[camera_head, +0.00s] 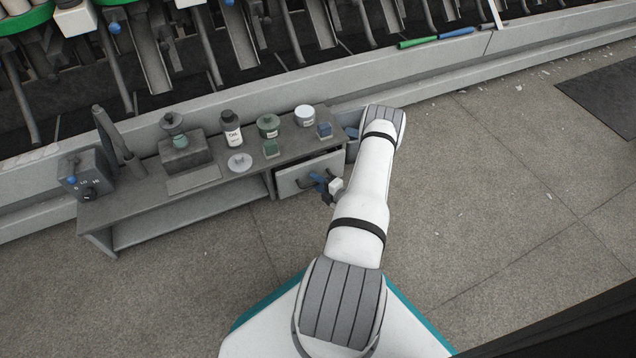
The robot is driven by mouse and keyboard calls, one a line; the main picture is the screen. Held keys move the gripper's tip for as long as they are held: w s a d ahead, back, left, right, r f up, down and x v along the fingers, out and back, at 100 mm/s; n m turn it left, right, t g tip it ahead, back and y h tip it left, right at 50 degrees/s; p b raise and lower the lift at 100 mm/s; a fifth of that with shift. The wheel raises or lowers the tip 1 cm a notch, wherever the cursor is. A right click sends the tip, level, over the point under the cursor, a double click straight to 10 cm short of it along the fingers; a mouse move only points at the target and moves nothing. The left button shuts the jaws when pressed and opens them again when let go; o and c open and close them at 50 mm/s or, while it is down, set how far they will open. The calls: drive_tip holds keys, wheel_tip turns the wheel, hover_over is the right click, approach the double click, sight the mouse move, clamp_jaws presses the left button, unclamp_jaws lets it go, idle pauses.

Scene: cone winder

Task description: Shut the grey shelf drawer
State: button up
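The grey shelf drawer (296,181) is at the right end of the low grey shelf (215,183). Its front stands out from the shelf, with a dark gap showing along its top edge, so it is partly open.
The winder machine (300,88) runs behind.

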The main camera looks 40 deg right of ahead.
clamp_jaws()
idle(0.3)
drive_tip(key=shift+w+d, duration=0.2)
drive_tip(key=shift+w, duration=0.8)
drive_tip(key=shift+w+d, duration=0.2)
drive_tip(key=shift+w, duration=0.75)
drive_tip(key=shift+o, duration=0.5)
unclamp_jaws()
